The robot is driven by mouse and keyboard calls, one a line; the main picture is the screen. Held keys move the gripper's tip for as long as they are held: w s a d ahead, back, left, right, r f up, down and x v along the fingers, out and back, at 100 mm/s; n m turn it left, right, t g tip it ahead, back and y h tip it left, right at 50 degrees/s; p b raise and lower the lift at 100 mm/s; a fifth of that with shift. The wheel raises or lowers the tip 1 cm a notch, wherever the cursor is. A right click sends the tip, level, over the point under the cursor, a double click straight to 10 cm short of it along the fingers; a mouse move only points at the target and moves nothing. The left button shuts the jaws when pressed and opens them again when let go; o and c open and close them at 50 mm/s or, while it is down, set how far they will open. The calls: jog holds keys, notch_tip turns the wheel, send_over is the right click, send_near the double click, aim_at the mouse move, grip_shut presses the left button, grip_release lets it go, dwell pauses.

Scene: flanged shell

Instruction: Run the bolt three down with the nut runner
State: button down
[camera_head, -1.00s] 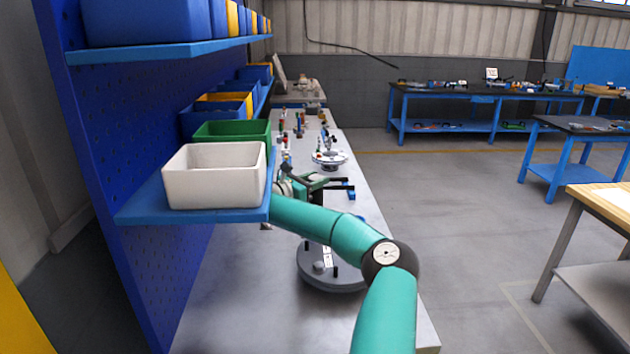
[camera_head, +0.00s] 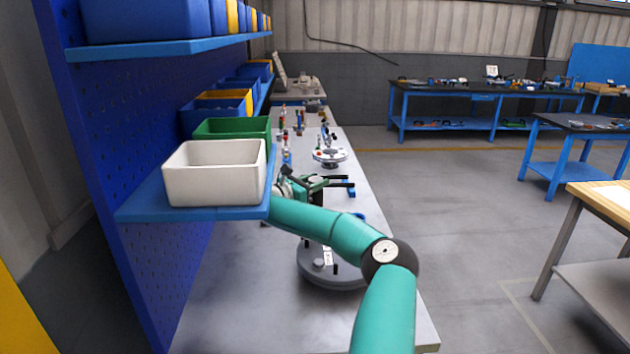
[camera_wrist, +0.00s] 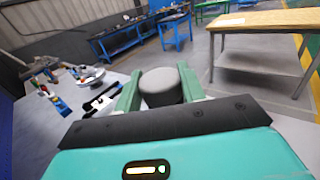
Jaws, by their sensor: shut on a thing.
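My gripper (camera_head: 314,184) is over the near part of the grey bench, partly behind my arm. In the wrist view its green fingers (camera_wrist: 159,88) are shut on a dark grey, round-topped body (camera_wrist: 160,80), which I take to be the nut runner. Its lower end is hidden. A round grey flanged part (camera_head: 332,280) lies on the bench below my forearm, with a pale label and small dark upright pieces on top.
A shelf at left holds a white bin (camera_head: 213,180) and a green bin (camera_head: 232,127), close beside my forearm. A whitish round fixture (camera_head: 330,155) and several small tools stand farther along the bench. The bench's near end (camera_head: 245,310) is clear.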

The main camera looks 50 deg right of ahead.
jog(key=shift+f, duration=0.55)
jog(key=shift+r+n+t, duration=0.15)
jog(key=shift+n+t, duration=0.55)
jog(key=shift+t, duration=0.4)
jog(key=shift+d+f, duration=0.1)
jog(key=shift+f, duration=0.3)
dwell(0.5)
jog(key=shift+r, duration=3.1)
